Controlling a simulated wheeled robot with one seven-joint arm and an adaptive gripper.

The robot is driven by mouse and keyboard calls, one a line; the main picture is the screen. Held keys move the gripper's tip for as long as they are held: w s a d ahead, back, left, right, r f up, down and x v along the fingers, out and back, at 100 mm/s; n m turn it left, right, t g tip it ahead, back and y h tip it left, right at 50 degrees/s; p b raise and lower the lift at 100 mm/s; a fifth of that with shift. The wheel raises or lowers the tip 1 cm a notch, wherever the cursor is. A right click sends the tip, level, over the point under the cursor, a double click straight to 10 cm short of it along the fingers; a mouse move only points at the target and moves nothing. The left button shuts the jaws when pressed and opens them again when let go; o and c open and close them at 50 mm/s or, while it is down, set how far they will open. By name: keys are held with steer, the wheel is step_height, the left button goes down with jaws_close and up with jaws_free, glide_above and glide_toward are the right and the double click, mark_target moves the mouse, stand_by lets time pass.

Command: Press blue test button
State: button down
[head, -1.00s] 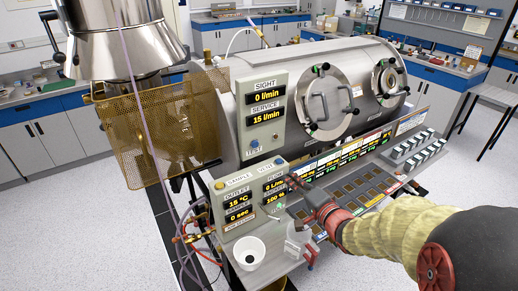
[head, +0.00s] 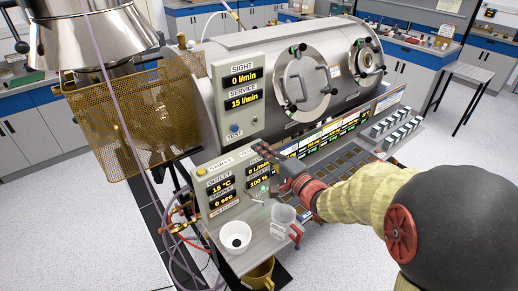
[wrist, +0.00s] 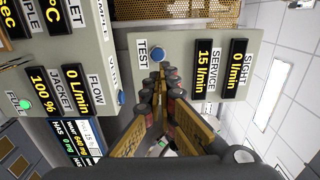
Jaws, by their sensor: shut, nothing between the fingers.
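The blue test button (head: 235,128) is on the lower part of the upright beige SIGHT/SERVICE panel (head: 257,108), above the TEST label. In the wrist view the blue test button (wrist: 157,54) shows beside its label, just beyond my fingertips. My gripper (head: 262,148) is shut and empty, in front of and slightly below and right of the button in the head view. In the wrist view my gripper (wrist: 163,74) points at the button. The fingertips look close to it, but I cannot tell whether they touch.
A lower sloped panel (head: 228,208) with OUTLET and FLOW displays stands below. Another blue button (wrist: 122,97) is on it, near my fingers. A white cup (head: 236,236) and a clear beaker (head: 283,218) stand on the shelf in front. A mesh guard (head: 120,130) is at left.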

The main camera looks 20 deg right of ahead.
mark_target(235, 128)
steer(key=b+x, duration=0.1)
steer(key=x, duration=1)
steer(key=shift+f+b, duration=0.15)
steer(key=shift+b, duration=0.25)
steer(key=shift+w, duration=0.2)
steer(key=shift+a, duration=0.1)
